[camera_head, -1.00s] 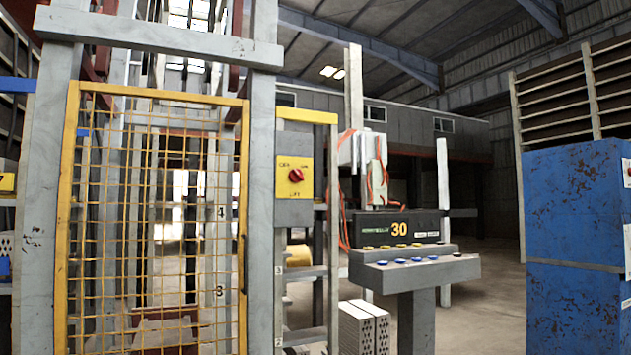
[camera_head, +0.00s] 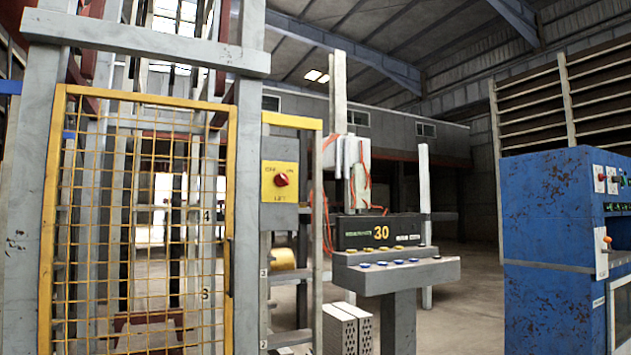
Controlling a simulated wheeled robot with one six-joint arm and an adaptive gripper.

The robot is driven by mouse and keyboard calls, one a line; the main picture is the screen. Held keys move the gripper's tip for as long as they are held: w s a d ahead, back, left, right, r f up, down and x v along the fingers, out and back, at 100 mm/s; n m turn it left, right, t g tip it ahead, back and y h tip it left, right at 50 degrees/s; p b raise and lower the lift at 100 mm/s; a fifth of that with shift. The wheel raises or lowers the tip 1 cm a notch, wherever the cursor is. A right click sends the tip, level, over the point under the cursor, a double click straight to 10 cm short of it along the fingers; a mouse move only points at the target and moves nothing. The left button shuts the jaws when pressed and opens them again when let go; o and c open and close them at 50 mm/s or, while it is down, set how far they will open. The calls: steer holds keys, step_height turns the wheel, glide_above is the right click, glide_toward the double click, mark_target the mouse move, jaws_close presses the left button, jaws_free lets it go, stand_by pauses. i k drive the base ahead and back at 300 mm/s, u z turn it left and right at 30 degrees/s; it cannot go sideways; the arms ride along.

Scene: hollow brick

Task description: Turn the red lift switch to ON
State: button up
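The red lift switch (camera_head: 281,180) is a round red knob on a yellow plate (camera_head: 270,191) lettered "LIFT" below. The plate is on a grey box beside the right edge of the yellow mesh gate. The marks above the knob are too small to read surely, and I cannot tell which way the knob points. My gripper is not in view.
The yellow mesh gate (camera_head: 140,230) in a grey frame fills the left. A grey console (camera_head: 395,272) with several buttons and a display reading 30 stands right of the switch. Hollow bricks (camera_head: 346,328) lie below it. A blue cabinet (camera_head: 548,240) stands at right. Floor between is clear.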

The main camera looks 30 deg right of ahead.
mark_target(281, 179)
steer(key=z, duration=0.6)
steer(key=k, duration=0.45)
steer(key=z, duration=0.9)
steer(key=i, duration=1.05)
steer(key=u, duration=0.05)
